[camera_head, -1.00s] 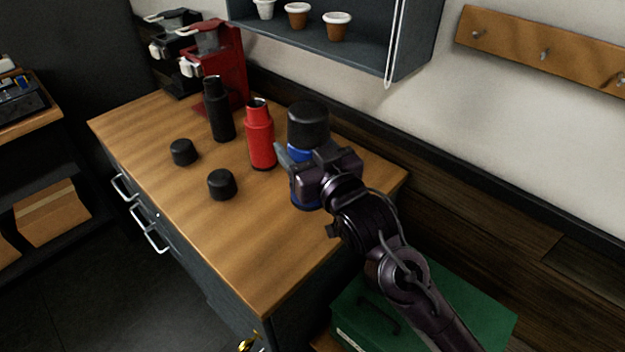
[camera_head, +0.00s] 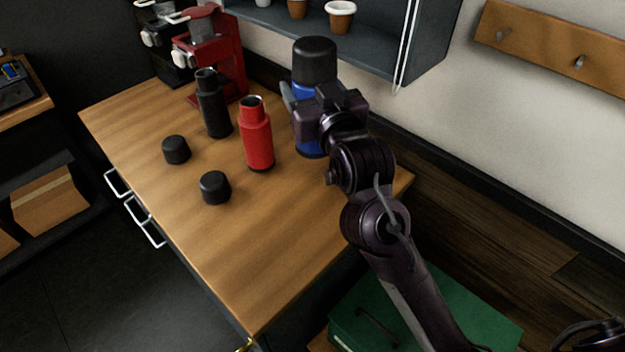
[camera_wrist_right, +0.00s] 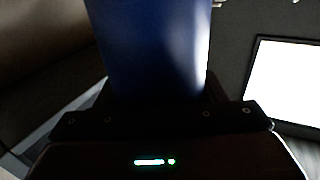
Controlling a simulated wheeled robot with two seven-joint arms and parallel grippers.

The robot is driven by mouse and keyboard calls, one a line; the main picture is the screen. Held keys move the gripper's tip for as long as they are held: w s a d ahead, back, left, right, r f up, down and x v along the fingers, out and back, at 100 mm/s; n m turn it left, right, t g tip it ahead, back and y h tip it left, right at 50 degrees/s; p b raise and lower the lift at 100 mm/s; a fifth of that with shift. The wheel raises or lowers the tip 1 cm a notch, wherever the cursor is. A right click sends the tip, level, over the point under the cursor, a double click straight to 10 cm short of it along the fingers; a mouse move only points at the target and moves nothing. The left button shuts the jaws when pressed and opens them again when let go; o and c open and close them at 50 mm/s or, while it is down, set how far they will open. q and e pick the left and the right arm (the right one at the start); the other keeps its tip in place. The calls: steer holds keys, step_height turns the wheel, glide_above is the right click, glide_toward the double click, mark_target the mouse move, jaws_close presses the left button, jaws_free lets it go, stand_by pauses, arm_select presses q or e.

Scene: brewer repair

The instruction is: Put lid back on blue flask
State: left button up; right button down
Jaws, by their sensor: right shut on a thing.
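The blue flask (camera_head: 310,146) is upright at the back right of the table, with a wide black lid (camera_head: 315,60) on its top. My right gripper (camera_head: 313,108) is shut around the flask's body, below the lid. In the right wrist view the blue body (camera_wrist_right: 155,50) stands between the fingers. The gripper hides much of the flask, and I cannot tell whether its base touches the table.
A red flask (camera_head: 257,138) and a black flask (camera_head: 213,105) stand open to the left. Two loose black lids (camera_head: 215,187) (camera_head: 176,150) lie nearer the front. Coffee machines (camera_head: 215,50) stand behind; a shelf (camera_head: 385,35) hangs above. The front right tabletop is clear.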

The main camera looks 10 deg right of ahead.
step_height(320, 180, down, 12)
steer(key=shift+f+p, duration=0.1)
steer(key=shift+p, duration=0.45)
arm_select(q)
steer(key=shift+w+r, duration=0.55)
steer(key=shift+r, duration=0.15)
arm_select(e)
steer(key=shift+f, duration=0.45)
arm_select(q)
steer(key=shift+s+d+r+p, duration=0.1)
steer(key=shift+r+p, duration=0.15)
steer(key=shift+p, duration=0.05)
arm_select(e)
step_height(320, 180, down, 4)
steer(key=shift+f, duration=0.15)
arm_select(q)
steer(key=shift+f, duration=0.1)
arm_select(e)
steer(key=shift+f, duration=0.15)
steer(key=shift+c, duration=1.6)
jaws_free()
steer(key=shift+s, duration=0.1)
